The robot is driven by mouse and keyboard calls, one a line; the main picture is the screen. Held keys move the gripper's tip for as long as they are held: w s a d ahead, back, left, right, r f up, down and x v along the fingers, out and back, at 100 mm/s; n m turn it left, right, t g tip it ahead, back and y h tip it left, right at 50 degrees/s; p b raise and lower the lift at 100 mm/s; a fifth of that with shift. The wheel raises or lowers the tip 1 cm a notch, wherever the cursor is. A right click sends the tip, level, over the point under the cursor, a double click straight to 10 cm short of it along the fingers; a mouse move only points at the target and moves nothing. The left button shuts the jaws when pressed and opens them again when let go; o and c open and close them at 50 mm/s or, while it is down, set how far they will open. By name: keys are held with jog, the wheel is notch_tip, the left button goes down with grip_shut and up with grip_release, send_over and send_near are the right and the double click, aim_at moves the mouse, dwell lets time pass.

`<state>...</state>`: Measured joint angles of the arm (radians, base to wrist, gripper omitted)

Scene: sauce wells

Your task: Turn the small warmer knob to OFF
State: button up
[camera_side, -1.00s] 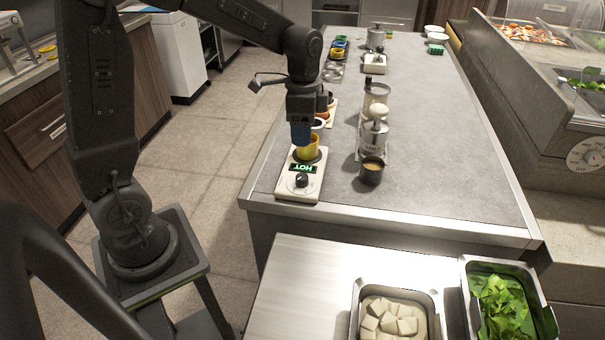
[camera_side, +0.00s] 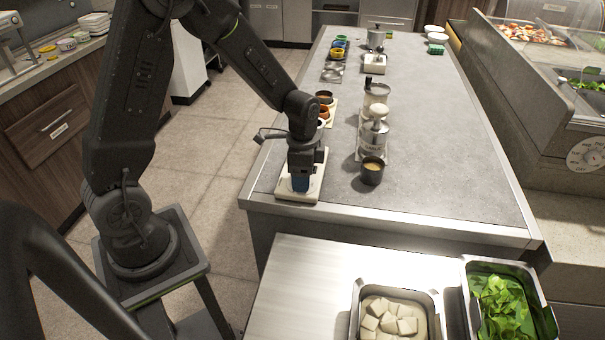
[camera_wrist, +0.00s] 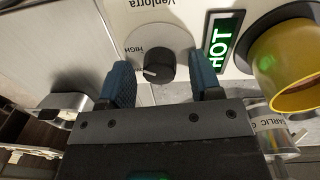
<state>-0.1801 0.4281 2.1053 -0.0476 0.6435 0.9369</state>
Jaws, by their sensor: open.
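The small warmer (camera_side: 284,190) is a pale unit at the counter's near left corner, mostly hidden by my arm in the side view. In the wrist view its black knob (camera_wrist: 159,67) sits on a round grey dial marked HIGH, with a white pointer mark on it. A green lit HOT display (camera_wrist: 222,42) is beside the dial. My gripper (camera_wrist: 164,84) is open, pointing down, with one blue finger on each side of the knob. Both fingers look apart from it. In the side view the blue fingers (camera_side: 300,184) are over the warmer's near end.
A yellow cup (camera_wrist: 290,65) stands on the warmer, right of the display in the wrist view. A dark sauce cup (camera_side: 371,172) and a pump dispenser (camera_side: 375,135) stand to the right. Counter space farther right is clear.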

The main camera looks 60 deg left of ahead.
jog(key=c, duration=0.9)
jog(key=shift+c, duration=0.2)
